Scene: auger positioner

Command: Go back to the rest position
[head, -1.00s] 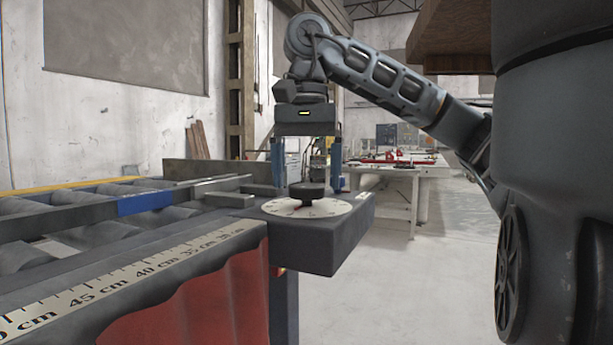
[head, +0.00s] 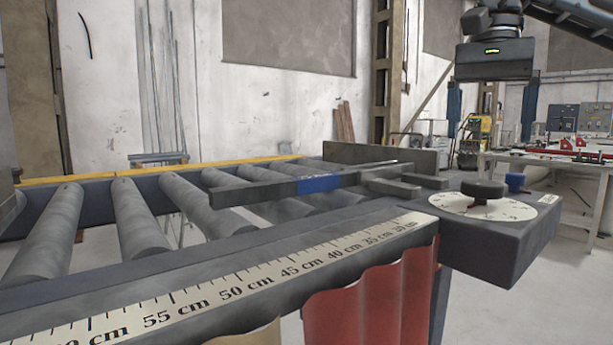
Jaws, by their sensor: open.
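My gripper (head: 492,100) is at the upper right of the head view. It points down with its two blue fingers wide apart and nothing between them. It is above and apart from the black knob (head: 482,191). The knob sits in the middle of a white round dial (head: 520,207) on a dark block (head: 480,240) at the end of the roller table. Most of my arm is cut off by the right edge of the picture.
The roller table (head: 150,285), with several rollers and a centimetre scale (head: 253,293), fills the left and middle. A bar with a blue section (head: 320,184) lies across it. Red flaps (head: 370,305) hang below. A white workbench (head: 575,175) stands behind at right.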

